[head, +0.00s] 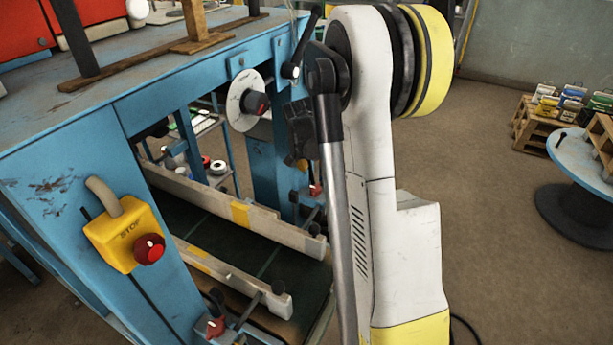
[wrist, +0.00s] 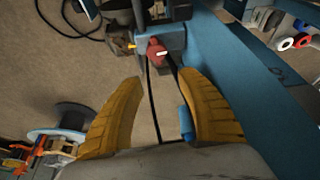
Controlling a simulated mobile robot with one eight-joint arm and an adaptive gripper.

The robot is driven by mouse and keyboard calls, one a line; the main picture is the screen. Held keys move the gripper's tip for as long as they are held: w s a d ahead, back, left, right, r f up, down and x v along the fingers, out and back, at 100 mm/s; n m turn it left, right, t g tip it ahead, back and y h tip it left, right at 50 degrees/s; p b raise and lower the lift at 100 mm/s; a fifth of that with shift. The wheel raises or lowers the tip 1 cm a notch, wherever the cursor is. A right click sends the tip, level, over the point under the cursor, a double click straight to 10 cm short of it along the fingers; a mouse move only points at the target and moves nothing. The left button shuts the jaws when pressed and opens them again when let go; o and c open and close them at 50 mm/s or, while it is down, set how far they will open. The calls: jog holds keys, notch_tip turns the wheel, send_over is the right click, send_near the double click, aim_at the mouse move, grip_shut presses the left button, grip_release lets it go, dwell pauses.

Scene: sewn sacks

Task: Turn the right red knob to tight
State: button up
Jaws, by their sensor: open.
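The right red knob (head: 315,190) shows low by the blue post in the head view, beside my arm, which partly covers that area. In the wrist view a red knob (wrist: 157,54) with a pale mark sits on a blue-grey bracket, just beyond my fingertips and roughly between them. My gripper (wrist: 158,78) has its two yellow fingers spread apart, with nothing held between them. The fingers do not show clearly in the head view. Any tight marking by the knob is too small to read.
A left red knob (head: 215,327) sits on the near rail clamp. A yellow stop box (head: 110,240) with a red button, a white dial (head: 241,103) and the conveyor rails (head: 240,212) are close by. A cable reel (head: 580,165) stands right; floor between is clear.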

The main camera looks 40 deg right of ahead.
aim_at(318, 183)
jog(key=b+x, duration=0.2)
jog(key=x, duration=0.7)
jog(key=shift+f+b, duration=0.3)
jog(key=shift+b, duration=0.1)
grip_shut()
